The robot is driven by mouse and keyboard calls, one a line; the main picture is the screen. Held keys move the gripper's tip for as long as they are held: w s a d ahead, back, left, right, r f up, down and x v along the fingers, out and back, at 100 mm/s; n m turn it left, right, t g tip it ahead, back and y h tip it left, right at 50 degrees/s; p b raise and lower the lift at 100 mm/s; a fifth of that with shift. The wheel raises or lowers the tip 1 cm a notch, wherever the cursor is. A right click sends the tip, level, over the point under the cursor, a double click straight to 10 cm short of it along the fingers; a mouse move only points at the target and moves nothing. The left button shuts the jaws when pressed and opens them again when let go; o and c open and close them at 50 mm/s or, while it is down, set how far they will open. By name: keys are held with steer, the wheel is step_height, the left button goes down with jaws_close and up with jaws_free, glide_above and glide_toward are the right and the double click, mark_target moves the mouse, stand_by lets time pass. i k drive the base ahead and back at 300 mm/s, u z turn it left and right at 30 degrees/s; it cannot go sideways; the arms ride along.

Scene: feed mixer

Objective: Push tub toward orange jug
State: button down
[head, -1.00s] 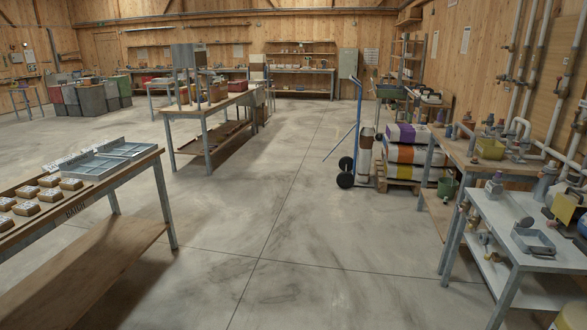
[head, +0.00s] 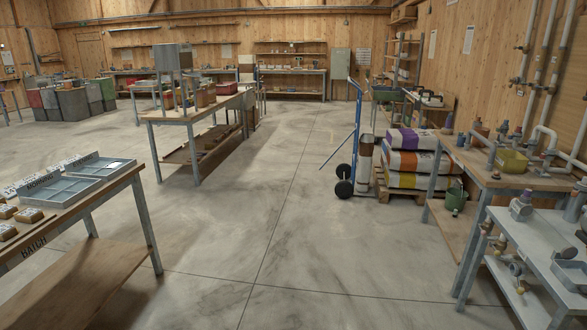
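No tub or orange jug can be picked out for certain at this distance. A yellow open container (head: 512,161), possibly a tub, stands on the wooden-topped bench (head: 490,181) at the right. A small orange-brown object (head: 481,130) stands behind it near the wall; its kind is unclear. Several small reddish and brown containers (head: 206,95) stand on the long table (head: 190,116) in the middle distance, too small to tell apart. My gripper is not in view.
Open concrete floor (head: 265,220) runs ahead between the batch table (head: 90,205) at left and the right benches. A blue hand truck (head: 355,125) stands beside stacked sacks (head: 408,161). A grey table (head: 545,250) is close at right.

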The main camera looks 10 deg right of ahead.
mark_target(506, 160)
steer(key=z, duration=0.2)
steer(key=i, duration=1.6)
steer(key=z, duration=0.55)
steer(key=i, duration=0.8)
steer(key=z, duration=0.6)
steer(key=i, duration=1.35)
steer(key=z, duration=0.45)
